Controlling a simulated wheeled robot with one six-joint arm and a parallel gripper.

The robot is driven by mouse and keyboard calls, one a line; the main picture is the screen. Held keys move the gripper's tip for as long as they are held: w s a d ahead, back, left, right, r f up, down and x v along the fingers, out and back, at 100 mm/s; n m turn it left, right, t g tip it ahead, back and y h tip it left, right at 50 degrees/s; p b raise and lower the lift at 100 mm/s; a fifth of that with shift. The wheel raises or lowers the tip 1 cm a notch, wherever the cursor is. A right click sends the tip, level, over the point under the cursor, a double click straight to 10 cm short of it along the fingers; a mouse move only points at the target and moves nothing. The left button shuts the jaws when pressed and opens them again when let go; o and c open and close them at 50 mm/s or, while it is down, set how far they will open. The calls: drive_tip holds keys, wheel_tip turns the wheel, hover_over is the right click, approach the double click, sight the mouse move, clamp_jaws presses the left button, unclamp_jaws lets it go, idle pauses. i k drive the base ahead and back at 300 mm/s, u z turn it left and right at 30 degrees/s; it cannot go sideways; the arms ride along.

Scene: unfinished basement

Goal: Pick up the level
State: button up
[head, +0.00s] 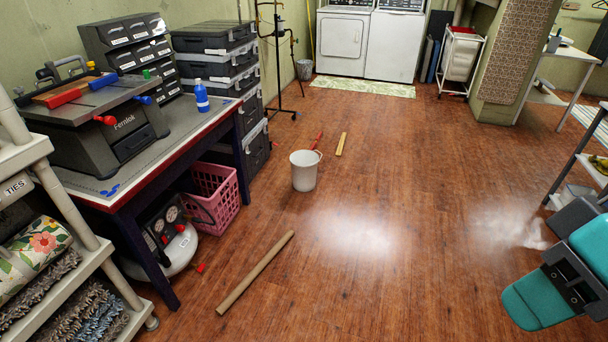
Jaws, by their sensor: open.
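A thin yellow bar (341,144), which looks like the level, lies on the wooden floor beyond and to the right of a white bucket (304,170). It points away from me and is too small for vials or markings to be made out. Teal and dark grey parts of my arm show at the lower right, well apart from the yellow bar. My gripper's fingertips do not show.
A red-handled thing (317,141) lies behind the bucket. A long brown tube (256,271) lies on the floor nearer me. A workbench (187,147) stands left, with a pink crate (212,197) beneath. The middle floor is clear.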

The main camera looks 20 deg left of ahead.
sight(314, 144)
drive_tip(key=z, duration=0.25)
drive_tip(key=i, duration=5.35)
drive_tip(key=u, duration=1.4)
drive_tip(key=i, duration=1.75)
drive_tip(key=u, duration=1)
drive_tip(key=i, duration=0.4)
drive_tip(key=u, duration=0.1)
